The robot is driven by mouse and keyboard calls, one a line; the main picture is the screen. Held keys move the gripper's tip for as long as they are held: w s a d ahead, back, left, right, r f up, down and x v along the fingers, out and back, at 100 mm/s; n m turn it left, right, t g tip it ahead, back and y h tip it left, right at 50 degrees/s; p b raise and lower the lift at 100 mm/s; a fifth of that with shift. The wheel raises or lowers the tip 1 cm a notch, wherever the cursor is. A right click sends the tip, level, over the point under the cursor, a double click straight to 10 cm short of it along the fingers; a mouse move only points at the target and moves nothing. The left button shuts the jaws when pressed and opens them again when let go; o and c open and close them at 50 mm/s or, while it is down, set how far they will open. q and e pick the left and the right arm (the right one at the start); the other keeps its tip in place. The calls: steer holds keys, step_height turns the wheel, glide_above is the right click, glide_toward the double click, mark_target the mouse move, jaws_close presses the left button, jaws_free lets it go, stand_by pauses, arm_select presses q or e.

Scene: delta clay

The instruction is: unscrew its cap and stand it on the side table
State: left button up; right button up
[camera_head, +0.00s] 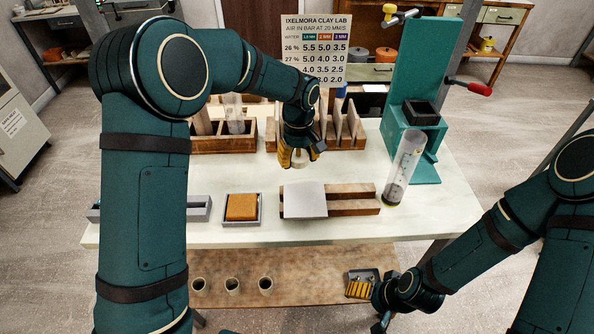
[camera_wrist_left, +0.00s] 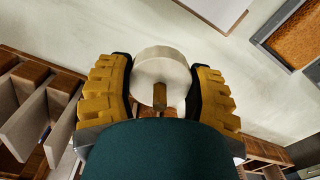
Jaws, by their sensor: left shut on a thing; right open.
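My left gripper (camera_head: 298,158) hangs over the white table, in front of the wooden racks, shut on a pale round piece (camera_head: 299,160). In the left wrist view this piece (camera_wrist_left: 160,64) is an off-white disc with a small brass-coloured part, between the yellow pads of the gripper (camera_wrist_left: 160,90). I cannot tell whether it is a cap. A clear tube (camera_head: 407,160) with a dark and yellow lower end stands at the right of the table, apart from both grippers. My right gripper (camera_head: 381,322) is open and empty, low at the front, partly cut off.
A teal press (camera_head: 418,75) with a red-ended handle stands at the back right. A white sheet (camera_head: 305,201) lies on wooden blocks, beside a tray (camera_head: 242,222) with an orange-brown sponge. A lower brown surface (camera_head: 310,262) at the front bears several cups and a small tray.

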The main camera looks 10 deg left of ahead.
mark_target(298, 176)
arm_select(q)
step_height(298, 176, down, 6)
steer(key=shift+r+b, duration=0.2)
steer(key=shift+b, duration=0.2)
steer(key=shift+r, duration=0.1)
steer(key=o, duration=1.3)
steer(key=shift+f, duration=0.2)
steer(key=shift+r, duration=0.15)
